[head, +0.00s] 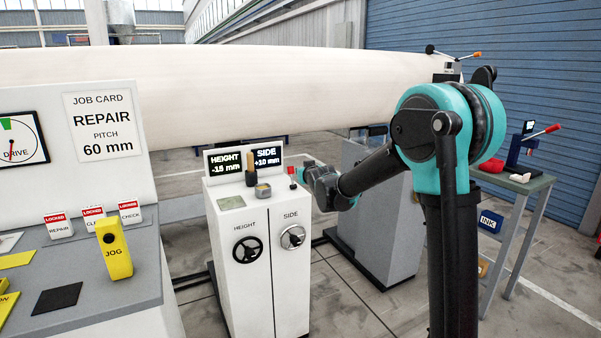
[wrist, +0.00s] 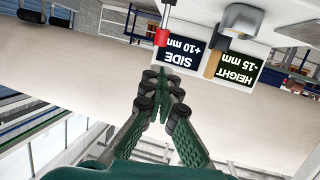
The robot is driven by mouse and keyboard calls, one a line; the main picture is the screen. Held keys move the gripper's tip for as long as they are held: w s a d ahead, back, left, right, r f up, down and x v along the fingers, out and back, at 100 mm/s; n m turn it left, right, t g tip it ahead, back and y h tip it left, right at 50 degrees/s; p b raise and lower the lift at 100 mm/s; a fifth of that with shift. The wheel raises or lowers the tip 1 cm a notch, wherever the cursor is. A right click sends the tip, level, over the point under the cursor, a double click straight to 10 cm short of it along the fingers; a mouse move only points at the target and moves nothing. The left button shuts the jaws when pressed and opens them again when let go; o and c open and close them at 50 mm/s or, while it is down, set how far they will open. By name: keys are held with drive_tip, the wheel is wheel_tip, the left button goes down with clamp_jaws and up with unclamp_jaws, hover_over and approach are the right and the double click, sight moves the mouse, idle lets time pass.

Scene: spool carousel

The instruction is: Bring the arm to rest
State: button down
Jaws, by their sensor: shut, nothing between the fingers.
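My arm reaches leftward from its teal joint, bent at the elbow, with my gripper (head: 304,173) at the right edge of the white control cabinet (head: 232,270). In the wrist view my gripper (wrist: 167,92) has its dark green fingers together, with nothing between them. A red-tipped lever (head: 292,171) stands on the cabinet top close by. It also shows in the wrist view (wrist: 161,38), just beyond the fingertips. I cannot tell whether they touch.
The cabinet bears a HEIGHT display (head: 227,163) reading -15 mm, a SIDE display (head: 267,157) reading +10 mm and two handwheels. A large pale roll (head: 260,90) spans behind. A console with a yellow JOG pendant (head: 114,250) is left; a tool bench (head: 515,182) is right.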

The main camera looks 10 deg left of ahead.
drive_tip(key=s+d+f+m+g+h, duration=0.15)
drive_tip(key=s+d+f, duration=0.35)
drive_tip(key=s+d, duration=0.5)
drive_tip(key=s+d+f+m+g+h, duration=0.1)
drive_tip(key=s+d+f+g+h, duration=0.2)
drive_tip(key=s+d+f, duration=0.55)
drive_tip(key=s+d+f+g, duration=0.1)
drive_tip(key=s+d+f, duration=0.2)
drive_tip(key=s, duration=0.5)
drive_tip(key=s+d+f+m+g, duration=0.1)
drive_tip(key=s+d+f+g, duration=0.1)
drive_tip(key=s+d, duration=0.4)
drive_tip(key=s+d+f+m+g+h, duration=0.1)
drive_tip(key=s+d+f, duration=0.3)
drive_tip(key=s, duration=0.8)
drive_tip(key=shift+d+f+g, duration=0.35)
drive_tip(key=shift+f+g, duration=0.15)
drive_tip(key=shift+g, duration=0.15)
